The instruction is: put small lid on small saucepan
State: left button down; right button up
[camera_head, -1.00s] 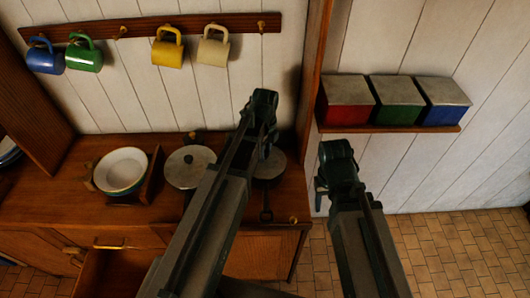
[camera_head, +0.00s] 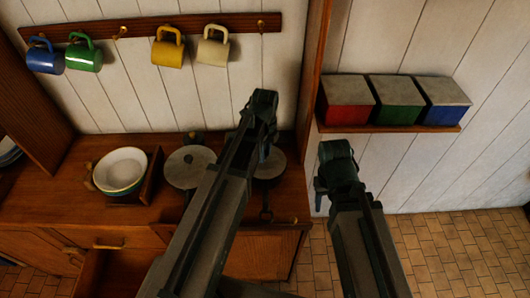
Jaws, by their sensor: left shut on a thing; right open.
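A small grey round pan or lid (camera_head: 271,165) sits at the right end of the wooden counter, with a dark handle (camera_head: 266,211) pointing to the front. My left gripper (camera_head: 264,148) is right over it and hides much of it. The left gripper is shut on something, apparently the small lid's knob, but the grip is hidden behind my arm. I cannot tell whether the lid touches the saucepan. A larger grey lidded pan (camera_head: 187,168) stands to the left, partly covered by my arm. My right gripper (camera_head: 320,190) is open and empty, right of the counter.
White bowls (camera_head: 120,169) rest by a wooden holder on the left of the counter. An open drawer (camera_head: 110,270) juts out below. Several mugs hang from a rail (camera_head: 120,32) above. Red, green and blue boxes (camera_head: 397,117) stand on a wall shelf at right.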

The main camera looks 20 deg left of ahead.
pick_arm(q)
jog(key=shift+f+b, duration=0.4)
dwell(0.4)
jog(key=shift+c, duration=2.2)
grip_release()
jog(key=shift+r, duration=0.1)
jog(key=shift+r+p, duration=3.45)
jog(key=shift+p, duration=0.1)
jog(key=shift+s+f, duration=0.1)
